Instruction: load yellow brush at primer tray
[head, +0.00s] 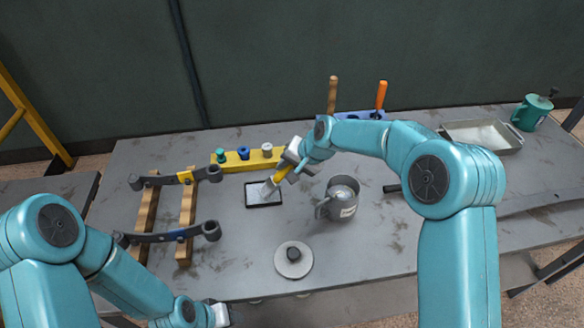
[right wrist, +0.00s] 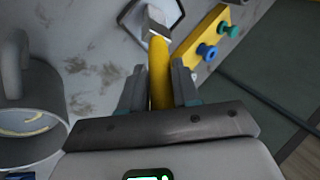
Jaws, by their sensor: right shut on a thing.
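My right gripper (head: 291,160) is shut on the yellow handle of a brush (head: 281,174). The brush is tilted, with its pale bristle end pointing down over a small black-rimmed tray (head: 250,205) with a pale inside. In the right wrist view the brush (right wrist: 160,75) stands between the fingers, its tip overlapping the tray (right wrist: 177,12); I cannot tell whether it touches the surface. My left gripper (head: 220,314) is low at the front edge of the table, partly cut off; its jaws are unclear.
A grey mug (head: 340,203) stands right of the small tray. A yellow block with knobs (head: 237,162) lies behind it. Leaf springs on a wooden rack (head: 187,210) are at left, a round disc with a knob (head: 293,262) in front. A metal tray (head: 512,148) and green can (head: 533,112) are far right.

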